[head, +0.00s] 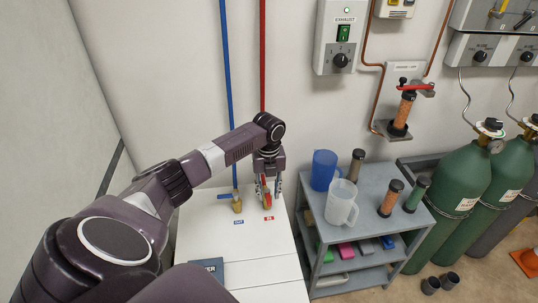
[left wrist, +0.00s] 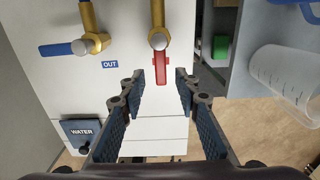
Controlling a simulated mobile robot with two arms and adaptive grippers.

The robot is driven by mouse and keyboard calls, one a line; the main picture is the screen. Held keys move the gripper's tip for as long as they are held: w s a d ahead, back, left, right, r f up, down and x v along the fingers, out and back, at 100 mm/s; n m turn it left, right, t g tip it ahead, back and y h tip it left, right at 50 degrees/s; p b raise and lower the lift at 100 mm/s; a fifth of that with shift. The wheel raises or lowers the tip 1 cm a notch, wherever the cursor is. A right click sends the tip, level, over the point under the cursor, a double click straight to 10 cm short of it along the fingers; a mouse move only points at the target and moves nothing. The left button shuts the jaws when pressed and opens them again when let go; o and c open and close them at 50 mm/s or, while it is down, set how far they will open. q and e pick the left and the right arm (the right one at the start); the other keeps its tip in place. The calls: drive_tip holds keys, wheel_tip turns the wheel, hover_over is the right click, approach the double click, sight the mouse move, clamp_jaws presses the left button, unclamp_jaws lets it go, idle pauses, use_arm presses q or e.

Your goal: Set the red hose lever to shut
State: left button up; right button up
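The red hose lever (left wrist: 162,69) is on a brass valve (left wrist: 158,38) on a white cabinet. In the left wrist view it points down, in line with the brass pipe. My left gripper (left wrist: 160,92) is open and empty, pointing at the valve. My right gripper is not in view.
A second valve has a blue lever (left wrist: 62,48) turned sideways, beside an OUT label (left wrist: 110,64). A WATER box (left wrist: 80,131) is at lower left. A grey cart (head: 335,232) holding a clear jug (head: 341,203) and blue jug (head: 323,170) stands close on the right.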

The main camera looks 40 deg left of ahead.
use_arm(q)
drive_tip(key=shift+f, duration=1)
drive_tip(key=shift+c, duration=0.5)
clamp_jaws()
